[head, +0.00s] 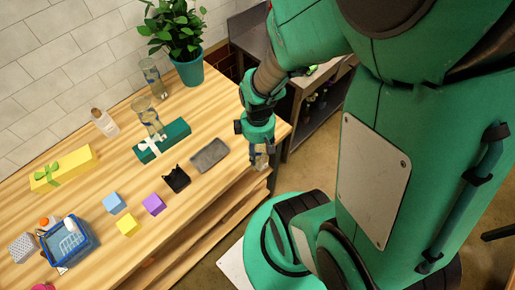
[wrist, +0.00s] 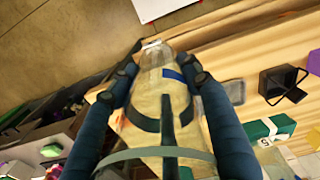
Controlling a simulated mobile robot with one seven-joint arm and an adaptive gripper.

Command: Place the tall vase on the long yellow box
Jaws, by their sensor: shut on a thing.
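The long yellow box (head: 77,161) with a green bow lies at the left of the table, near the wall. My gripper (head: 260,147) is at the table's right end, pointing down. It is shut on a clear glass vessel (head: 260,160), mostly hidden by the fingers in the head view. In the wrist view this vessel (wrist: 160,88) lies between both fingers and shows a blue patch; I cannot tell for sure that it is the tall vase. Another glass vase (head: 148,112) stands at the green box, apparently on it, and a further one (head: 151,72) stands behind, near the plant.
The green box (head: 177,136) with a white ribbon, a grey tray (head: 210,155), a black holder (head: 176,179) and small coloured blocks (head: 127,224) occupy the middle. A corked bottle (head: 105,124), a blue basket (head: 75,247) and a potted plant (head: 189,68) stand around.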

